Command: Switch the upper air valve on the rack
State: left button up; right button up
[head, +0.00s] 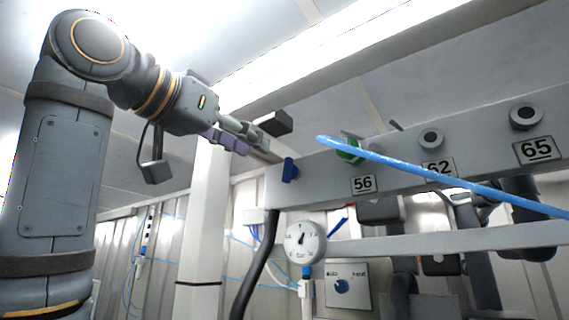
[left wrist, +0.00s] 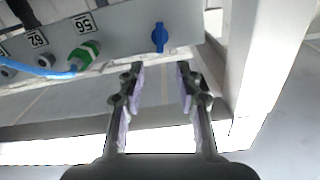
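The upper air valve is a small blue handle (head: 290,171) at the left end of the grey rack beam (head: 320,176). In the left wrist view, the blue valve handle (left wrist: 159,37) stands out from the beam, just beyond the fingertips and roughly centred between them. My left gripper (head: 258,143) reaches in from the left, close to the valve. In the left wrist view, its two fingers with purple pads (left wrist: 160,70) are spread apart with nothing between them. A gap to the handle shows there. My right gripper is not in view.
A green fitting (head: 350,148) with a blue hose (head: 440,178) sits by the label 56, right of the valve. A round gauge (head: 305,242) and a panel with a blue knob (head: 342,286) are below. A white post (head: 203,220) stands left of the beam.

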aim_at(286, 166)
pick_arm(q)
jog(key=p+x, duration=0.2)
jog(key=x, duration=0.4)
jog(key=shift+r+p, duration=0.2)
jog(key=shift+p, duration=0.1)
jog(key=x, duration=0.1)
jog(key=p+x, duration=0.1)
jog(key=x, duration=0.2)
jog(key=shift+w+d+f, duration=0.15)
jog(key=shift+f, duration=0.1)
jog(key=shift+a, duration=0.25)
jog(key=shift+d, duration=0.15)
jog(key=c, duration=0.5)
jog(key=shift+c, duration=1.1)
grip_shut()
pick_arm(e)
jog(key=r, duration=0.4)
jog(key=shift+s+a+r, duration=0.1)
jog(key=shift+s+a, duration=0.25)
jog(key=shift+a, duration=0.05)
